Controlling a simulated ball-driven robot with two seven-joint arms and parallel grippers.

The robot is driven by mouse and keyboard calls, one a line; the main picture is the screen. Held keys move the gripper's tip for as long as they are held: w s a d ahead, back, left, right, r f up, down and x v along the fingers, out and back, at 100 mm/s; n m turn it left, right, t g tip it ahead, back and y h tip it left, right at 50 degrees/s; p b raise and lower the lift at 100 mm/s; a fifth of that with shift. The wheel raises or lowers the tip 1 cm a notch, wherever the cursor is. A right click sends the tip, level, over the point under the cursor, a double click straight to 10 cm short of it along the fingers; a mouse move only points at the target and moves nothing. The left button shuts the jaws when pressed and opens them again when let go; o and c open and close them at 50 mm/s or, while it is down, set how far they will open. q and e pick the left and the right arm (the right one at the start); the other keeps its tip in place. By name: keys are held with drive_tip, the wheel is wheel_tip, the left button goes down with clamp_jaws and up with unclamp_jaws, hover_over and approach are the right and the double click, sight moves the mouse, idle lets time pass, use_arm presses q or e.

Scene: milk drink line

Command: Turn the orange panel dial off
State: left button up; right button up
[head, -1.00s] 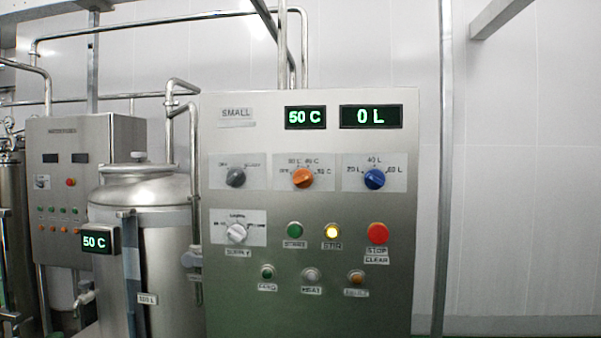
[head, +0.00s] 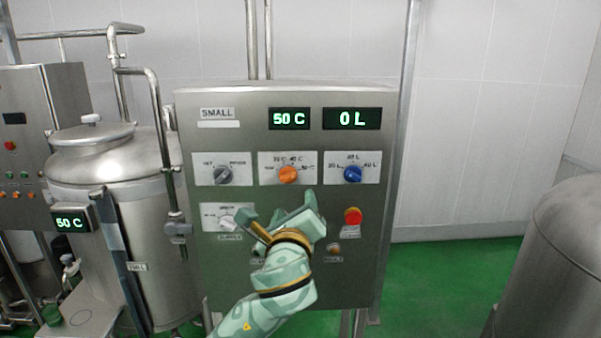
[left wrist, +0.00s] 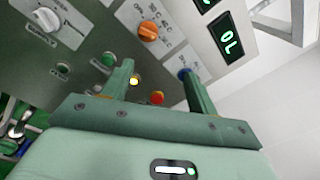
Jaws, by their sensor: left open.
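The orange dial (head: 288,175) sits on a white label plate in the middle of the upper row of the steel control panel (head: 330,270). It also shows in the left wrist view (left wrist: 149,31), beyond the fingers. Its exact pointer setting is too small to tell. My left gripper (head: 283,217) is in front of the panel, just below the orange dial and apart from it. In the left wrist view its two fingers (left wrist: 160,82) are spread with nothing between them. It hides part of the button rows. My right gripper is not in view.
A grey dial (head: 222,175) and a blue dial (head: 353,173) flank the orange one. A white dial (head: 232,218) and a red stop button (head: 352,216) sit lower. Displays read 50 C (head: 289,118) and 0 L (head: 352,118). A steel tank (head: 145,230) stands left.

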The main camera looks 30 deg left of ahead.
use_arm(q)
drive_tip(key=s+a+m+y, duration=0.1)
drive_tip(key=a, duration=0.1)
drive_tip(key=g+p, duration=0.1)
approach(288, 178)
drive_tip(key=shift+m, duration=0.4)
drive_tip(key=p+x, duration=0.2)
drive_tip(key=x, duration=0.7)
drive_tip(key=shift+w+p, duration=0.1)
drive_tip(key=shift+p, duration=0.2)
drive_tip(key=shift+w+a, duration=0.1)
drive_tip(key=shift+a, duration=0.1)
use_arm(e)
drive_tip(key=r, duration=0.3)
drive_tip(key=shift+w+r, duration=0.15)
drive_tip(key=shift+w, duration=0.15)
use_arm(q)
drive_tip(key=shift+d, duration=0.1)
drive_tip(key=c, duration=0.8)
drive_tip(key=shift+c, duration=0.2)
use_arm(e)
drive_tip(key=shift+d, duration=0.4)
